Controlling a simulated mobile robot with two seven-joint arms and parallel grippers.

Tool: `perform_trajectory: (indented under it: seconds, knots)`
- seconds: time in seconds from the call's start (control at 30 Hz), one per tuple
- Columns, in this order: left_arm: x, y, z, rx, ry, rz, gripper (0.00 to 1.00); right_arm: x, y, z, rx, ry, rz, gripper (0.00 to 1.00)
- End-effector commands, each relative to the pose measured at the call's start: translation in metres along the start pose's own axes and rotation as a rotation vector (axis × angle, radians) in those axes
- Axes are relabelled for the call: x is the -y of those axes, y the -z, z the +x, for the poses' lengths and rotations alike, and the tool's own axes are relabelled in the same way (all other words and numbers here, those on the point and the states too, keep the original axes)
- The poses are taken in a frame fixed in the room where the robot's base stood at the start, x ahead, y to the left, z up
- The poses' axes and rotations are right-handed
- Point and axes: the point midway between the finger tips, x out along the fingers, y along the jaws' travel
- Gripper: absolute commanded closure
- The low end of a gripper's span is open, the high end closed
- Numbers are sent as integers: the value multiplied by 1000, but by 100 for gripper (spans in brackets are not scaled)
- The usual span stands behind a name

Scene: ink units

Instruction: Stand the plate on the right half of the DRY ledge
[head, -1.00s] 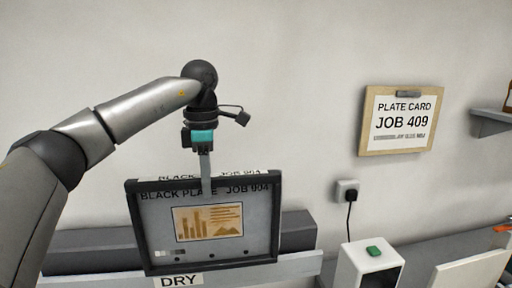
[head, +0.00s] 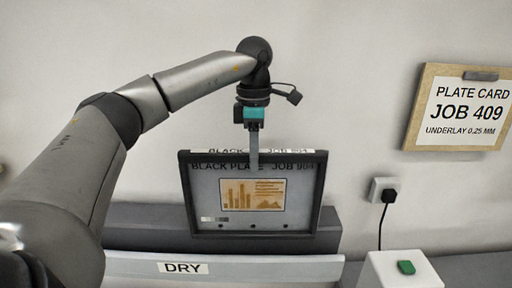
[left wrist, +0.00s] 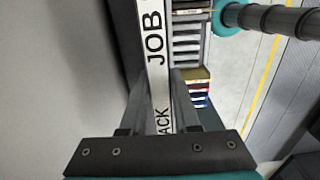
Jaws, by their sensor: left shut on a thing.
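The plate (head: 305,205) is a dark-framed grey panel headed "BLACK PLATE JOB", with an orange chart picture. It hangs nearly upright from my left gripper (head: 253,160), which is shut on its top edge. The plate's lettered top edge (left wrist: 155,60) runs between the fingers in the left wrist view. The DRY ledge (head: 270,268) is the pale strip below, with its "DRY" label (head: 183,267) left of most of the plate. The plate's lower edge shows above the ledge front, before a dark backing (head: 150,225). I cannot tell whether it touches the ledge. My right gripper is out of view.
A framed plate card (head: 413,130) reading "JOB 409" hangs on the wall at right. Below it are a socket with a black plug (head: 388,196) and a white box with a green button (head: 405,267). The ledge front left of the label is clear.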

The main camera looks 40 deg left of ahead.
Motion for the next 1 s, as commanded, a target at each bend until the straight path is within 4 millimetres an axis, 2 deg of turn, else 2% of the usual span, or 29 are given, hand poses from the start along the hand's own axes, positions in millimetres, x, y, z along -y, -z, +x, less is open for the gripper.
perform_trajectory:
  seconds: [0.33,1.0]
  knots:
    - [0,0,36,0,0,0,100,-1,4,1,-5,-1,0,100]
    - [0,-1,101,1,0,1,100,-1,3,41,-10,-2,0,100]
